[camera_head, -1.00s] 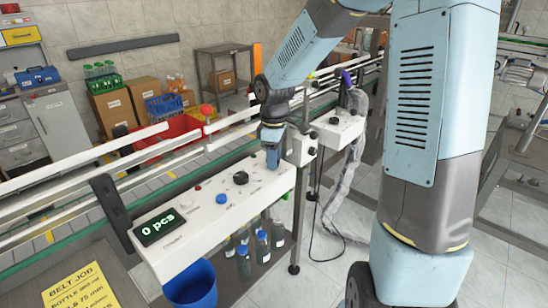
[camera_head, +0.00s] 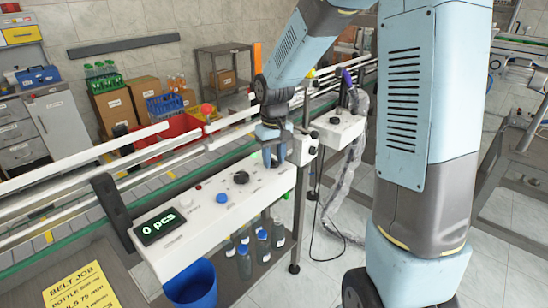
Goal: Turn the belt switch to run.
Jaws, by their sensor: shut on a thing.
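The white control panel (camera_head: 185,215) runs along the front of the conveyor. My gripper (camera_head: 273,162) points down at its right end, low against the top face. The jaws are shut on a small control there, taken as the belt switch, which the fingers hide; its position cannot be read. A black knob (camera_head: 241,177) is left of the gripper, apart from it. Further left are a blue button (camera_head: 222,198), a small red lamp (camera_head: 198,187) and a display (camera_head: 160,227) reading "0 pcs". A green spot (camera_head: 254,155) shows beside the gripper.
The conveyor rails (camera_head: 75,187) run behind the panel. A white box with a black knob (camera_head: 335,121) stands to the right. A blue bin (camera_head: 190,285) and several bottles (camera_head: 262,246) are below. A yellow job sheet (camera_head: 80,290) lies at bottom left.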

